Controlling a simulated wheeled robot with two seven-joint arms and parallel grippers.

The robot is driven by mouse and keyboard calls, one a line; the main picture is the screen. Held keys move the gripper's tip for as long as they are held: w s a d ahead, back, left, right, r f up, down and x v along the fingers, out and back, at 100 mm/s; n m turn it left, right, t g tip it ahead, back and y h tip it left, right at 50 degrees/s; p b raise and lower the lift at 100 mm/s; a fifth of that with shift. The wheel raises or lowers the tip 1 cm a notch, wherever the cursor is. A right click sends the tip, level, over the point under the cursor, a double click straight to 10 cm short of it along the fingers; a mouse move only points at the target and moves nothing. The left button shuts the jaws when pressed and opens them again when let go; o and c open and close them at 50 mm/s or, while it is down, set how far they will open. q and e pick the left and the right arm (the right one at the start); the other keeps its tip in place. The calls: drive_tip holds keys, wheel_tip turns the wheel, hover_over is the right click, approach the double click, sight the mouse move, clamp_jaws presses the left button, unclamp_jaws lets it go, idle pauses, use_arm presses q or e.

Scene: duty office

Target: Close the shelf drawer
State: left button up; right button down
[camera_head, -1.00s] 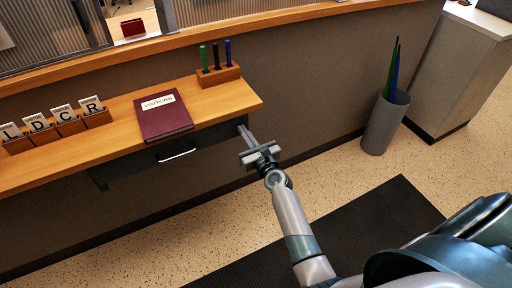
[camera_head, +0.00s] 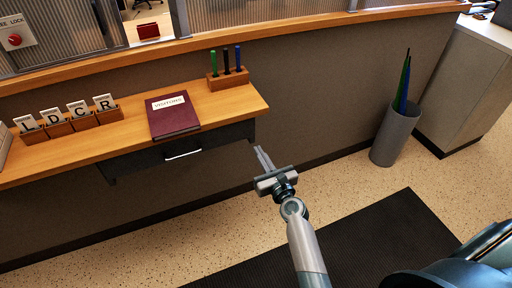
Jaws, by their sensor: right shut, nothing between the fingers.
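The shelf drawer (camera_head: 213,141) is a dark box under the wooden shelf (camera_head: 112,143), with a pale bar handle (camera_head: 183,154) on its front. The drawer front looks about level with the shelf's front edge; I cannot tell whether a small gap is left. My right gripper (camera_head: 262,158) is shut and empty. It is in front of and to the right of the drawer, near the shelf's right end, apart from the handle. My left gripper is not in view.
On the shelf are a maroon visitors book (camera_head: 173,117), a pen holder (camera_head: 228,80) and several lettered card boxes (camera_head: 83,121). An umbrella bin (camera_head: 394,136) stands right by the wall. A dark mat (camera_head: 370,240) lies on open floor.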

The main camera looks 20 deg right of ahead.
drive_tip(key=shift+s, duration=2.3)
drive_tip(key=s+a+f+n+g+y, duration=0.15)
drive_tip(key=s+f+n, duration=0.35)
drive_tip(key=f, duration=0.5)
drive_tip(key=s+a+f+n+g, duration=0.3)
drive_tip(key=f+n, duration=0.5)
drive_tip(key=f, duration=0.2)
drive_tip(key=s+a+f+n+g, duration=0.35)
drive_tip(key=f+n, duration=0.25)
drive_tip(key=f, duration=0.4)
drive_tip(key=s+f+n+g, duration=0.2)
drive_tip(key=s+f+n, duration=0.7)
drive_tip(key=s, duration=0.4)
drive_tip(key=s+f+n+g, duration=0.2)
drive_tip(key=s+f+n, duration=0.8)
drive_tip(key=s, duration=0.4)
drive_tip(key=shift+d+f+n+g, duration=0.2)
drive_tip(key=shift+f+n+g, duration=0.1)
drive_tip(key=shift+g, duration=0.1)
